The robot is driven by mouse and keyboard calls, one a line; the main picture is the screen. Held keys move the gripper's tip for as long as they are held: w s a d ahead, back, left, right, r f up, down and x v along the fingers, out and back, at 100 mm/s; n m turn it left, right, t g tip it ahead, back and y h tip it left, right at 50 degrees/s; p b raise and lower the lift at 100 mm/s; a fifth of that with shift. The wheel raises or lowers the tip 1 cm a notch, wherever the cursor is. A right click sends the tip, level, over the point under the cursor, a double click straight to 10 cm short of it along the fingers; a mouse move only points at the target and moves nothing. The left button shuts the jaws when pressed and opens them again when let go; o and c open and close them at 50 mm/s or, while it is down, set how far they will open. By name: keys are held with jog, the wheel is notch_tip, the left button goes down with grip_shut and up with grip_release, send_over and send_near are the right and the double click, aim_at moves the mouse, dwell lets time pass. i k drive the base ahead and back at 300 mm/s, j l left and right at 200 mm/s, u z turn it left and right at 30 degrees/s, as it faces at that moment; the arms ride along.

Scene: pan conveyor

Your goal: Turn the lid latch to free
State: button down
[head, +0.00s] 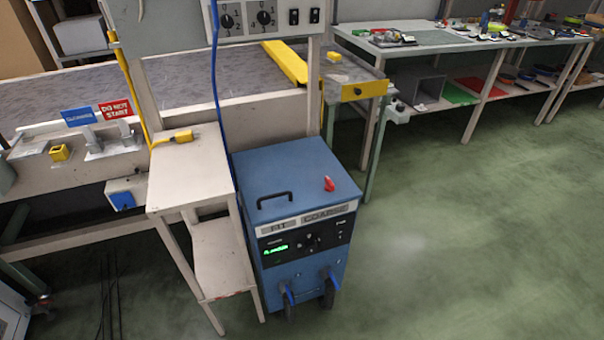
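A blue machine cabinet (290,165) stands on the floor at the centre of the head view. A small red knob (329,184) sits upright on the right part of its top, and looks like the lid latch. A black bar handle (274,198) lies near the left front of the same top. The top looks closed and flat. Any free or locked marking by the knob is too small to read. The front panel (310,242) has dials and a green lit display. My gripper is not in view.
A small beige side table (185,185) with a yellow connector (183,136) stands close at the cabinet's left. Behind is a conveyor (190,85) with a yellow bar. Green floor (450,220) is clear at right.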

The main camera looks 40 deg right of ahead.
aim_at(330, 186)
jog(key=i+j+z, duration=0.3)
jog(key=j, duration=0.3)
jog(key=i+j+z, duration=0.15)
jog(key=j, duration=0.2)
jog(key=i+j+z, duration=0.15)
jog(key=j, duration=0.2)
